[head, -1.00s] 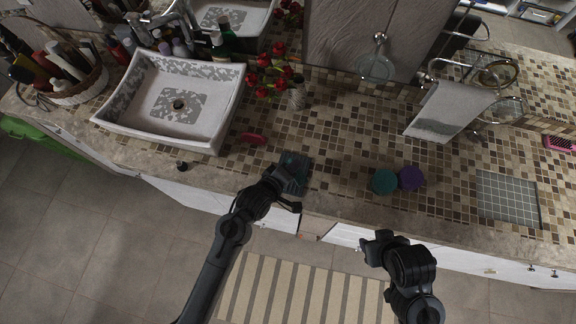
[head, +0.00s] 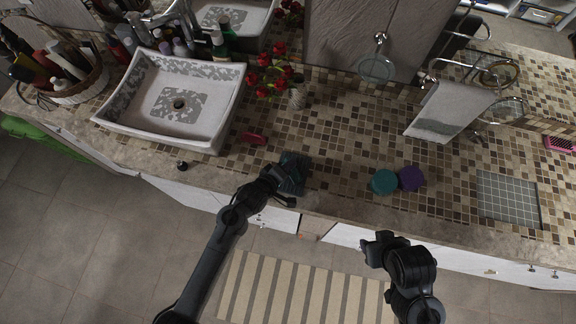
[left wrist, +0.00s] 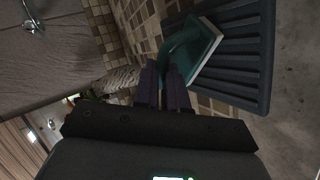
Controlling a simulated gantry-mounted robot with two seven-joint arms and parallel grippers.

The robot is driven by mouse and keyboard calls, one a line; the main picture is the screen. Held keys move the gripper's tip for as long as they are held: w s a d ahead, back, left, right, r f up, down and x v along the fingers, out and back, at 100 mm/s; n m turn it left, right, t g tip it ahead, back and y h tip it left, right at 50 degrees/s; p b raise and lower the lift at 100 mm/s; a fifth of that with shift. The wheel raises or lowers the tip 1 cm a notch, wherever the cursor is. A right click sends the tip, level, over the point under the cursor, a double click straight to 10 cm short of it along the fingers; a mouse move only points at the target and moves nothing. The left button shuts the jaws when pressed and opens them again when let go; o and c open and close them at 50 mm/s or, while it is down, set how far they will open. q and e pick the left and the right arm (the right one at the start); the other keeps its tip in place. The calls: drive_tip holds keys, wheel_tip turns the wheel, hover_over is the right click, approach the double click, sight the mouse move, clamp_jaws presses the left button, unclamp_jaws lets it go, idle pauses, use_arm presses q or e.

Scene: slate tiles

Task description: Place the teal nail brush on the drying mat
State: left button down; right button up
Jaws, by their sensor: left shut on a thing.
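The teal nail brush (left wrist: 192,48) has a pale edge and sits between the fingers of my left gripper (left wrist: 172,82) in the left wrist view. My left gripper (head: 283,183) is shut on it near the counter's front edge. The dark slatted drying mat (left wrist: 240,68) lies just beyond and beside the brush, which overlaps it in that view. I cannot tell whether they touch. In the head view, brush and mat blend into a dark patch at the gripper. My right gripper (head: 372,246) hangs in front of the counter; its fingers are unclear.
On the tiled counter (head: 340,130) stand a teal round item (head: 384,182) and a purple one (head: 411,178), right of my left gripper. A grey gridded panel (head: 508,198) lies at the right.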

use_arm(q)
drive_tip(key=shift+f, duration=0.2)
drive_tip(key=c, duration=1.2)
unclamp_jaws()
